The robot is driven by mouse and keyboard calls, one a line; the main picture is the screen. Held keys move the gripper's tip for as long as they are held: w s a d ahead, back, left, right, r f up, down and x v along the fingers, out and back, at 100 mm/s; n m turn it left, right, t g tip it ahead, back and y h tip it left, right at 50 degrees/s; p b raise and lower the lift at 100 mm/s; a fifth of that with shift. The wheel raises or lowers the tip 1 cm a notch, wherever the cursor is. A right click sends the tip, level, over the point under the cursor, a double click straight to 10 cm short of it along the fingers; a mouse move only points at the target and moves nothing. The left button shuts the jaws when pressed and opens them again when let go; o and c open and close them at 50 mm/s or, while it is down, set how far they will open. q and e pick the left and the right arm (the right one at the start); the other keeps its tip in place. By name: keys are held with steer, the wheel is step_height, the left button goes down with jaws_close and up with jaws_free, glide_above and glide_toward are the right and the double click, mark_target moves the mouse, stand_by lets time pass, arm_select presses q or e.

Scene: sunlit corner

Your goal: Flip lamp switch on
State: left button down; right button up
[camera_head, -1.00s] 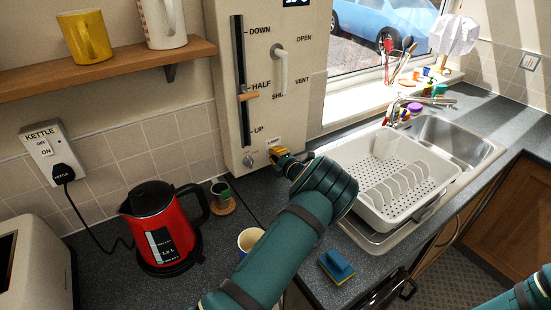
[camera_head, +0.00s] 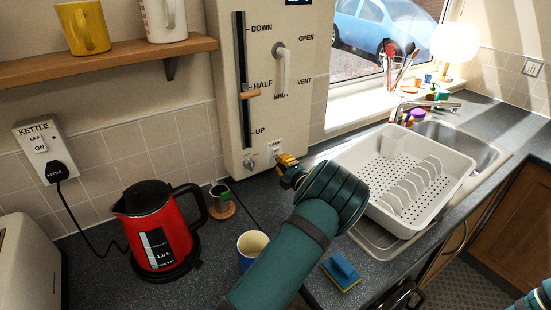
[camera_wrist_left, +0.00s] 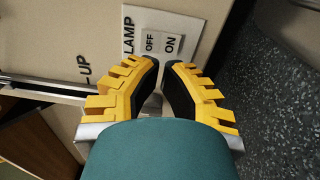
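The lamp switch (camera_head: 275,148) is a white plate on the lower part of the beige panel. In the left wrist view the plate (camera_wrist_left: 190,30) reads LAMP, with a small rocker (camera_wrist_left: 151,42) marked OFF and ON beside it. I cannot tell which side is pressed in. My left gripper (camera_head: 284,160) has yellow and black fingers with tips almost together, holding nothing. Its tips (camera_wrist_left: 162,62) are just below the rocker; contact is unclear. The lamp (camera_head: 456,42) on the windowsill glows bright warm white. My right gripper is out of view; only some arm shows bottom right.
A red kettle (camera_head: 160,228), a small cup on a coaster (camera_head: 222,209) and a mug (camera_head: 252,246) stand left of my left arm. A white dish rack (camera_head: 385,205) and a sponge (camera_head: 341,272) are to its right. The panel has a lever (camera_head: 250,94).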

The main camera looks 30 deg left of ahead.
arm_select(q)
steer(key=shift+v, duration=2.15)
steer(key=shift+w+d, duration=0.1)
